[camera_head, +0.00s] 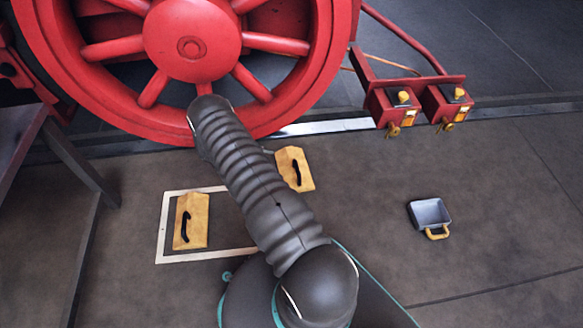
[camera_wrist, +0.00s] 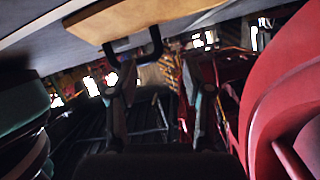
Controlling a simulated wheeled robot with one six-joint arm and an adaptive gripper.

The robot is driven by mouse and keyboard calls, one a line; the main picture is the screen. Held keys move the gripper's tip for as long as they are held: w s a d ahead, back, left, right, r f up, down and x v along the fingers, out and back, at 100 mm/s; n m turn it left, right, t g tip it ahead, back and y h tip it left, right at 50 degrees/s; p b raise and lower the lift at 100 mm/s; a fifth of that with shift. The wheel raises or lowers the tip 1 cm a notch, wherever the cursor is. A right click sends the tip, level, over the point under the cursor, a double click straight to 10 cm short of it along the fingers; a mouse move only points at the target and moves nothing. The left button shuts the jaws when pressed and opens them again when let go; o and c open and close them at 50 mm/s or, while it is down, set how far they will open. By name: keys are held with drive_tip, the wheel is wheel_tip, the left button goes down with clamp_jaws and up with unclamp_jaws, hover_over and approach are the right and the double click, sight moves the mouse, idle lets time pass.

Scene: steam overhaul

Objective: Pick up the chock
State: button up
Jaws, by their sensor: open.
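Two yellow wooden chocks with black handles show in the head view. One chock (camera_head: 298,170) lies on the floor just right of my arm, near the foot of the red wheel. The other chock (camera_head: 197,208) stands inside a white floor outline (camera_head: 162,230) left of my arm. In the wrist view a chock (camera_wrist: 130,20) with a black handle crosses the top edge; I cannot tell for sure which of the two it is. My gripper (camera_wrist: 153,85) is open and empty, its fingers apart below that handle. My arm hides the gripper in the head view.
The large red wheel (camera_head: 193,40) stands on the rail in front of my arm. Red boxes (camera_head: 418,104) with yellow knobs hang to its right. Dark framework stands at left.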

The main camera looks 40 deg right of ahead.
sight(294, 162)
drive_tip(key=x, duration=0.5)
drive_tip(key=shift+s+d, duration=0.1)
drive_tip(key=shift+d, duration=0.05)
drive_tip(key=shift+s+d, duration=0.4)
drive_tip(key=shift+s, duration=0.05)
drive_tip(key=x, duration=0.4)
drive_tip(key=shift+s+r, duration=0.2)
drive_tip(key=shift+s, duration=0.05)
drive_tip(key=shift+a, duration=0.1)
clamp_jaws()
